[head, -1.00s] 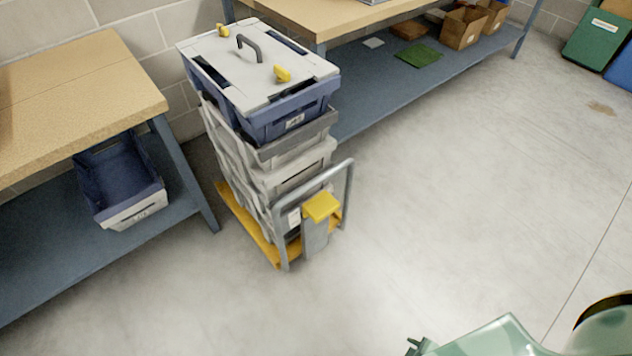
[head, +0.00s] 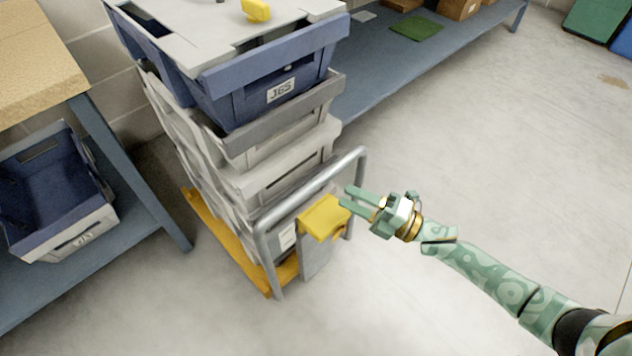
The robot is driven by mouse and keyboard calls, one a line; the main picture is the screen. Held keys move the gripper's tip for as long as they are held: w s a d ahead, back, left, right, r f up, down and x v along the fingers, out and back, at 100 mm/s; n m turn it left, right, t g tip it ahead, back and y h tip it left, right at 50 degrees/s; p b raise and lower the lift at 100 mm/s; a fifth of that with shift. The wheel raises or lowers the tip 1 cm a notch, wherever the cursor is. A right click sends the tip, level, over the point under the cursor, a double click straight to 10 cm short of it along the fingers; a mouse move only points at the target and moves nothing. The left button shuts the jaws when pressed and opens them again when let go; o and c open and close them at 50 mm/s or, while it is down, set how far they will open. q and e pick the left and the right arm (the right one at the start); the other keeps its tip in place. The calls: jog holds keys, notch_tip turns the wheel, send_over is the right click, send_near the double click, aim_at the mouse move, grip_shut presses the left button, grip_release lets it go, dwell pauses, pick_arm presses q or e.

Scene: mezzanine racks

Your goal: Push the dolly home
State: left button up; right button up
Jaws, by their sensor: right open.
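The dolly has a yellow base (head: 232,248) and a grey tube handle (head: 264,226). It stands in the gap between two workbenches and carries a stack of grey crates (head: 268,178) with a blue crate (head: 262,92) under a pale lid (head: 205,30) on top. A yellow block (head: 325,217) sits on a grey post at the handle end. My right gripper (head: 347,199) is open, its fingers pointing left at the right side of the yellow block and handle. I cannot tell whether they touch. My left gripper is not in view.
A wooden-topped workbench (head: 38,75) stands at left, with a blue and white bin (head: 75,240) on its lower shelf. Another bench's blue shelf (head: 385,75) runs behind the dolly, holding a green mat (head: 417,29) and cardboard boxes. The concrete floor (head: 520,150) at right is clear.

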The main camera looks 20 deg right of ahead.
aim_at(317, 183)
jog(key=b+x, duration=0.1)
jog(key=x, duration=0.6)
jog(key=shift+w+f, duration=0.1)
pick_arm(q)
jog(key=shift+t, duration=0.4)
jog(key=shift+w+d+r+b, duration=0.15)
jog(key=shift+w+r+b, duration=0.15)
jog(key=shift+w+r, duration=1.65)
pick_arm(e)
jog(key=shift+w+a+r, duration=0.2)
jog(key=shift+w+a, duration=0.3)
jog(key=shift+a, duration=0.05)
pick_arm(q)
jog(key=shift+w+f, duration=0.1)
pick_arm(e)
grip_shut()
